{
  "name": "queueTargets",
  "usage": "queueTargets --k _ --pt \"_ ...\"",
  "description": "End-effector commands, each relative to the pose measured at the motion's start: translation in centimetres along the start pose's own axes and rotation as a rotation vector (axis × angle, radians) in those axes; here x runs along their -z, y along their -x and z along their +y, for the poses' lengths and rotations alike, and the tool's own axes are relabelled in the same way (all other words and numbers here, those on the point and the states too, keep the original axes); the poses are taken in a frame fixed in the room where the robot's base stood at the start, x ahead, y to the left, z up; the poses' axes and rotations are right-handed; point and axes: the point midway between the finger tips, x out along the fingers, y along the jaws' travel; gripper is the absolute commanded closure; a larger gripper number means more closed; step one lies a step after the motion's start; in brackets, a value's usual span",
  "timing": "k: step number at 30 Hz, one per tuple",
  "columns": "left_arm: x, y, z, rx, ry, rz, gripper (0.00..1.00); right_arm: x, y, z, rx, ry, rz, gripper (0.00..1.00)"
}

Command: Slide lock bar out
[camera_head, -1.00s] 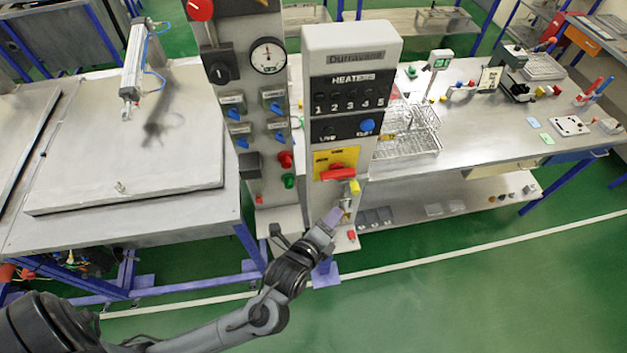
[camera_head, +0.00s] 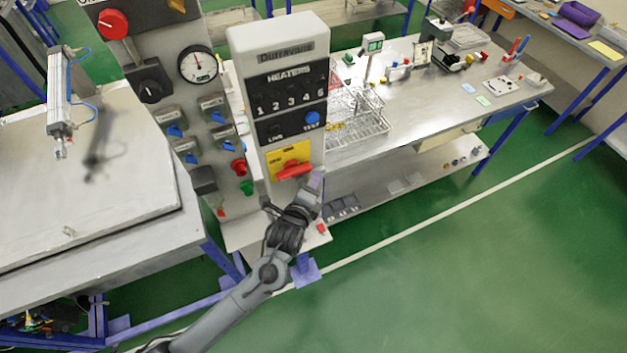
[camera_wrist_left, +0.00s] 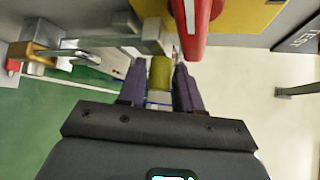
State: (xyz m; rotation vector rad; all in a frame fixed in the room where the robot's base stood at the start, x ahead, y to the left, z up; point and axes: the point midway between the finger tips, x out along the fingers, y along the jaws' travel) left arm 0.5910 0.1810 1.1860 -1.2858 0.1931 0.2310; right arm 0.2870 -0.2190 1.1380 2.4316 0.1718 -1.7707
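The grey cabinet (camera_head: 280,40) carries a yellow plate (camera_head: 290,152) with a red rotary handle (camera_head: 294,171). My left gripper (camera_head: 317,182) is at the plate's lower right. In the left wrist view a yellow-olive knob (camera_wrist_left: 160,73) sits between my two purple fingers (camera_wrist_left: 160,85), with what look like narrow gaps beside it. A grey bar (camera_wrist_left: 100,42) and block lie just beyond, under the red handle (camera_wrist_left: 195,25). I take the knob and bar as the lock bar; how they join is partly hidden. My right gripper is not in view.
A brass padlock-like piece (camera_wrist_left: 30,50) is beside the bar in the left wrist view. A grey control panel (camera_head: 170,75) with a gauge stands left of the cabinet. A metal bench (camera_head: 420,110) with a wire basket is behind right. Green floor is clear at front right.

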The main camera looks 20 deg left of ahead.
Motion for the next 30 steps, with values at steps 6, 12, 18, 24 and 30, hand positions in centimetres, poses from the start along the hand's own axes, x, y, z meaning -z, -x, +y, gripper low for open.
queueTargets --k 6,12,18,24,30 --pt "0.0 -0.9 0.0 0.0 0.0 0.0 0.66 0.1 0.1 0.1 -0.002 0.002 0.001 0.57" --pt "0.0 -0.9 0.0 0.0 0.001 0.001 0.66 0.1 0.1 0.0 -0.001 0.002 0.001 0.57" --pt "0.0 -0.9 0.0 0.0 0.0 0.001 0.9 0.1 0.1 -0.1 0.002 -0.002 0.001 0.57" --pt "0.0 -0.9 0.0 0.0 0.0 0.001 1.0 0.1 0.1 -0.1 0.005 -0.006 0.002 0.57" --pt "0.6 -1.4 -0.6 0.0 0.001 0.002 1.0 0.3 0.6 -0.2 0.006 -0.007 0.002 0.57"
